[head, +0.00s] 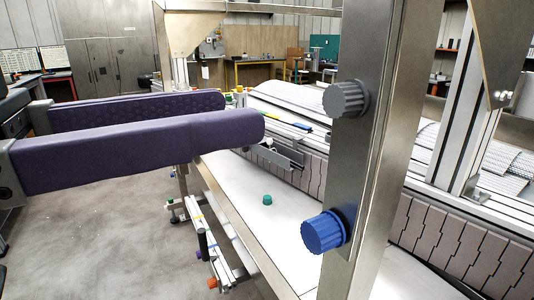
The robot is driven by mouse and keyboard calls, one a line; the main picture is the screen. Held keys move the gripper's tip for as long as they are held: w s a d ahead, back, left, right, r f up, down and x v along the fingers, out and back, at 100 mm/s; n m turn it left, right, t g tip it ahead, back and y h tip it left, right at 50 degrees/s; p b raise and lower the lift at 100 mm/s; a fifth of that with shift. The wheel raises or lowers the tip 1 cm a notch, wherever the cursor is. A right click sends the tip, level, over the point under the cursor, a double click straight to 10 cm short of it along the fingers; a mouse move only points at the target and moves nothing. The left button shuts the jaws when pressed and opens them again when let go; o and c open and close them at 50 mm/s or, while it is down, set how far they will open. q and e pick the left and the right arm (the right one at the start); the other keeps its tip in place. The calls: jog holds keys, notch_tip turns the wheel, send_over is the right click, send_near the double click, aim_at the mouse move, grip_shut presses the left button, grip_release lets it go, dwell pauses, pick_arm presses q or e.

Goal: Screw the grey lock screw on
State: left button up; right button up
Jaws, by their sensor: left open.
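My left gripper (243,114) reaches in from the left with two long purple padded fingers. My right gripper is out of view.
A blue ribbed knob (323,231) sits lower on the same post. A small teal cap (267,200) lies on the white shelf (235,180) beside the conveyor (445,225). A second metal upright (465,110) stands to the right. Grey floor is open at lower left.

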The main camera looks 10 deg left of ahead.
aim_at(333, 102)
pick_arm(q)
jog(key=shift+w+d+f, duration=0.15)
jog(key=shift+w+d, duration=0.2)
jog(key=shift+w, duration=0.3)
jog(key=b+x, duration=0.1)
jog(key=x, duration=0.7)
jog(key=shift+s+d, duration=0.1)
jog(key=shift+s, duration=0.1)
jog(key=shift+c, duration=0.2)
grip_shut()
jog(key=n, duration=1.2)
jog(key=shift+n+h, duration=0.3)
jog(key=shift+n, duration=0.1)
jog(key=n, duration=1.2)
jog(key=shift+n, duration=0.3)
jog(key=n, duration=0.3)
jog(key=shift+n, duration=0.3)
jog(key=n, duration=0.6)
jog(key=shift+c, duration=1.2)
grip_release()
jog(key=o, duration=0.5)
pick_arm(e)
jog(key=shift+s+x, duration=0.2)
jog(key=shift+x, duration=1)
